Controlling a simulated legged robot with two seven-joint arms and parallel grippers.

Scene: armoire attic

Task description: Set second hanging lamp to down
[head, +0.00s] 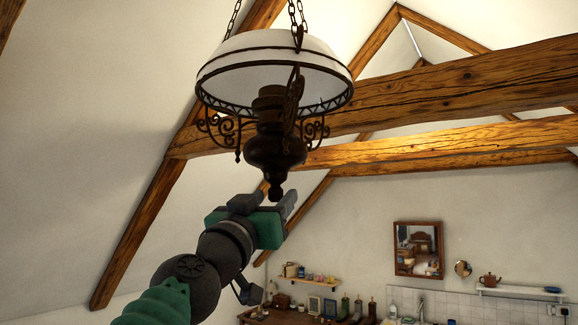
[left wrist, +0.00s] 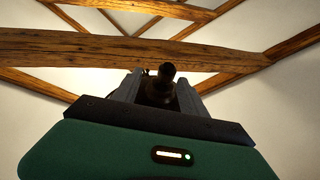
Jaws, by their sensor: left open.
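One hanging lamp (head: 276,150) shows in the head view, with a white shade, dark scrolled metalwork, a dark body and chains going up. Its lower end is a dark round knob (head: 276,193). My left gripper (head: 268,200) is just below the lamp, pointing up, with its fingers open. In the left wrist view the lamp's dark lower end (left wrist: 160,85) shows between the two grey fingers; whether they touch it I cannot tell. No second lamp shows. My right gripper is not in view.
Wooden beams (head: 450,85) cross behind the lamp under a sloped white ceiling. The air right of the lamp is clear.

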